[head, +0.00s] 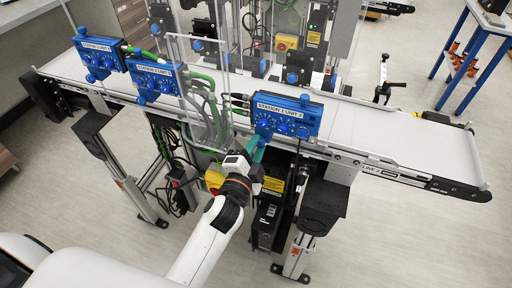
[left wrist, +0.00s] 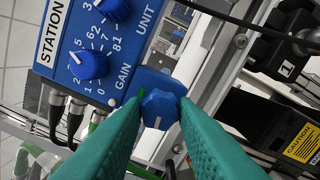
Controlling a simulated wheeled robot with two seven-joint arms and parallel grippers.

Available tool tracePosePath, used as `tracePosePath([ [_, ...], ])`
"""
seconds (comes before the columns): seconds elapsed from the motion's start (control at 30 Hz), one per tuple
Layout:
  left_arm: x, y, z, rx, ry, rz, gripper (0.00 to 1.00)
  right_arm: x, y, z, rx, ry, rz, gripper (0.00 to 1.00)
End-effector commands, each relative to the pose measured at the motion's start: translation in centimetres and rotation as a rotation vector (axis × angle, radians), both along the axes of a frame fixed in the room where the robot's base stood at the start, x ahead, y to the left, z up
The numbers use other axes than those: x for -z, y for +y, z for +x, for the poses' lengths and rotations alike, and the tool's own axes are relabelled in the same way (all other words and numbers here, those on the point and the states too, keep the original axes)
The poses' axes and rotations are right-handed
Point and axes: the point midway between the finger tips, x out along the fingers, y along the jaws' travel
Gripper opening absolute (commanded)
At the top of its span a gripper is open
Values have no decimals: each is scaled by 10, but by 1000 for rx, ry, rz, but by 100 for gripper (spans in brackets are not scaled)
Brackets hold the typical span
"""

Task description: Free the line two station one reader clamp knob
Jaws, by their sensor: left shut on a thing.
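The blue reader box labelled STATION 1 (head: 285,115) is mounted at the near side of the line 2 conveyor. In the left wrist view its panel (left wrist: 72,42) shows blue dials and a GAIN scale. A blue clamp knob (left wrist: 158,107) with a white mark sits below the panel's corner. My left gripper (left wrist: 160,115) has its green fingers on either side of this knob and is shut on it. In the head view the left gripper (head: 259,152) reaches up beneath the box, and the fingertips are partly hidden. My right gripper is not in view.
Other blue reader boxes (head: 153,78) stand further left along the conveyor belt (head: 400,130). Green and grey cables hang left of the STATION 1 box. A yellow caution label (left wrist: 303,143) and dark equipment lie close by on the right in the wrist view.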

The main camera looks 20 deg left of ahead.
Motion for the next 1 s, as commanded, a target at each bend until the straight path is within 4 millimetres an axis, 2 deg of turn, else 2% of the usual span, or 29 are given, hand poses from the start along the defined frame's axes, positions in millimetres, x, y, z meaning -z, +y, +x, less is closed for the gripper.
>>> tracePosePath([
  [0.2, -1, 0, 0, 0, -3, 1, 4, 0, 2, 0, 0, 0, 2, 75],
  [0.23, -1, 0, 0, 0, -3, 1, 30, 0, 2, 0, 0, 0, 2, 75],
  [0.33, -1, 0, 0, 0, -2, 1, 46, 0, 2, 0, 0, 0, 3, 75],
  [0.37, -1, 0, 0, 0, -2, 1, 48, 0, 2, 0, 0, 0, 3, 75],
  [0.63, 0, 0, -1, 0, 0, 1, 48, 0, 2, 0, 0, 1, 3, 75],
  [0.73, 2, 0, -7, 1, 2, 1, 48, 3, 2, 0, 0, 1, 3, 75],
  [0.87, 3, 1, -27, 0, 2, 0, 48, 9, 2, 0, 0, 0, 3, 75],
  [1.0, 4, 2, -59, 0, 2, 0, 48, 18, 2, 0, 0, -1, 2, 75],
])
